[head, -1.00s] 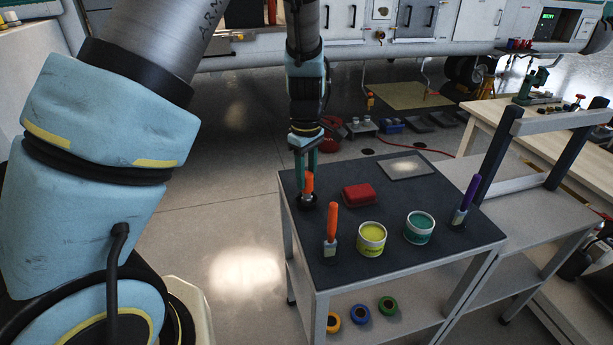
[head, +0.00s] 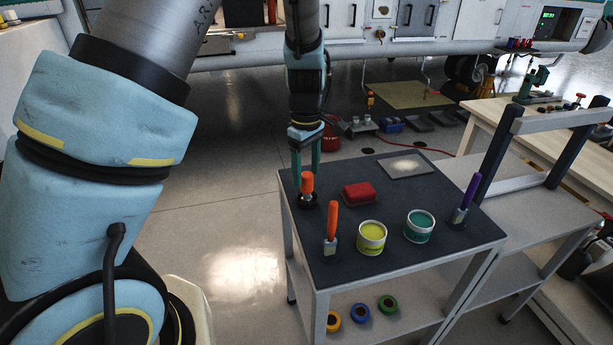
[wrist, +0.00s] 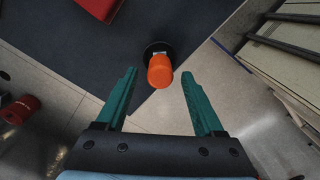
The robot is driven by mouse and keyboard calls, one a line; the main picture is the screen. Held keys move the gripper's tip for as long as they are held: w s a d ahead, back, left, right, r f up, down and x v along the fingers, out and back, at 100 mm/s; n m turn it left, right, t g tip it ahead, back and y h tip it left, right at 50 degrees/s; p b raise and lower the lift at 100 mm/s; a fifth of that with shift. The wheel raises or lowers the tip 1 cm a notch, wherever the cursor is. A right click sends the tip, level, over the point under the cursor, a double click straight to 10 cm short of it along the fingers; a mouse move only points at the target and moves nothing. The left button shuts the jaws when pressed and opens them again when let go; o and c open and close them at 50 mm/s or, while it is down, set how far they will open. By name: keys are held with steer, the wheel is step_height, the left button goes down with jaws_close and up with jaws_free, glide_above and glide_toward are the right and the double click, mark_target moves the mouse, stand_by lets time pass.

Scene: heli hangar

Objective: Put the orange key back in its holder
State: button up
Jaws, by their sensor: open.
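The orange key (head: 307,182) stands in a round black holder (head: 307,201) near the far left corner of the dark cart top. In the wrist view the orange key (wrist: 160,72) lies between the fingertip lines, with the black holder (wrist: 156,48) beneath its far end. My gripper (head: 306,172) is open, pointing down just above and behind the key. In the wrist view my gripper's (wrist: 160,74) green fingers are spread, with clear gaps on both sides of the key. The key's lower part is mostly hidden.
On the cart top (head: 290,225) stand an orange-handled tool (head: 332,222), a yellow can (head: 371,238), a teal can (head: 418,227) and a purple-handled tool (head: 468,193). A red box (head: 359,195) and a pale plate (head: 408,165) lie behind. Floor left of the cart is clear.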

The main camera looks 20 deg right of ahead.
step_height(320, 180, up, 10)
steer(key=b, duration=0.1)
steer(key=s+a+f+m, duration=0.1)
steer(key=s+a+m, duration=0.1)
steer(key=a, duration=1.3)
steer(key=s+a+f+m+t, duration=0.1)
steer(key=a+m, duration=0.3)
steer(key=a, duration=1.1)
steer(key=shift+s+m+t, duration=0.3)
steer(key=shift+s+m, duration=0.1)
steer(key=shift+s, duration=0.1)
steer(key=shift+a, duration=0.1)
